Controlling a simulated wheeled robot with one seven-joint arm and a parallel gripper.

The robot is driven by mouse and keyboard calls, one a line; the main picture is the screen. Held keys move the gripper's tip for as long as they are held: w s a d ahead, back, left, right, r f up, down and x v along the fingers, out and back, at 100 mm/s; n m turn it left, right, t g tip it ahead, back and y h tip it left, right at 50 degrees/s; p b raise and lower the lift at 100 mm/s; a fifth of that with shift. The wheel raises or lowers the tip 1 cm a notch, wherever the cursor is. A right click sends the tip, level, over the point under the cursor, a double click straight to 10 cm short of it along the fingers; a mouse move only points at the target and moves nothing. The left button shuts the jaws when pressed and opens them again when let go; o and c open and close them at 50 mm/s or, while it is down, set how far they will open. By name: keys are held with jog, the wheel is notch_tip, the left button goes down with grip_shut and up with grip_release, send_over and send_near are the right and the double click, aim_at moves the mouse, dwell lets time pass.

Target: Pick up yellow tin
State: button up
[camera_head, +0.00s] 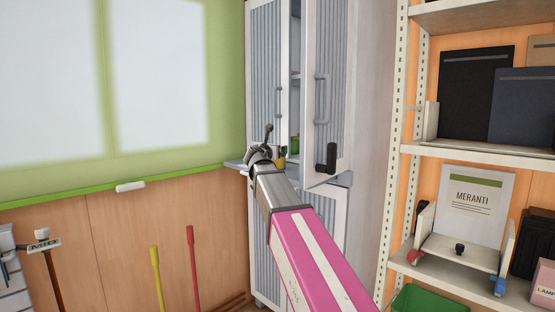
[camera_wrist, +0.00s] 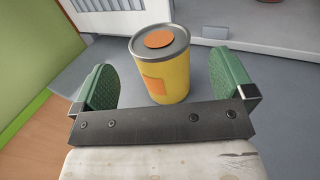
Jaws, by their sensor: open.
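The yellow tin (camera_wrist: 165,68) stands upright on a grey surface in the wrist view, with a grey lid, an orange disc on top and an orange label on its side. My gripper (camera_wrist: 165,85) is open, with one green finger pad to the left of the tin and one to the right. The tin's lower part lies between or just beyond the pads, with gaps on both sides. In the head view my gripper (camera_head: 275,160) is at the cabinet's shelf, and a small yellow bit of the tin (camera_head: 279,162) shows beside it, mostly hidden by my wrist.
A tall grey cabinet (camera_head: 266,50) has its right door (camera_head: 328,80) standing open beside my gripper. A grey shelf surface (camera_wrist: 215,125) lies around the tin. A shelving unit (camera_head: 470,150) with binders stands at right. Long handles (camera_head: 192,260) lean on the wall below.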

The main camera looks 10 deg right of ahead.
jog(key=shift+x, duration=3.2)
jog(key=shift+a+f, duration=0.15)
jog(key=shift+c, duration=0.3)
jog(key=c, duration=1.2)
jog(key=shift+o, duration=0.2)
jog(key=shift+r, duration=0.5)
jog(key=r, duration=0.2)
jog(key=a+r, duration=0.1)
jog(key=r, duration=0.1)
jog(key=shift+s, duration=0.1)
jog(key=s+a+r, duration=0.2)
jog(key=a+r, duration=0.4)
jog(key=a, duration=0.4)
jog(key=shift+s+a, duration=0.15)
jog(key=shift+s, duration=0.1)
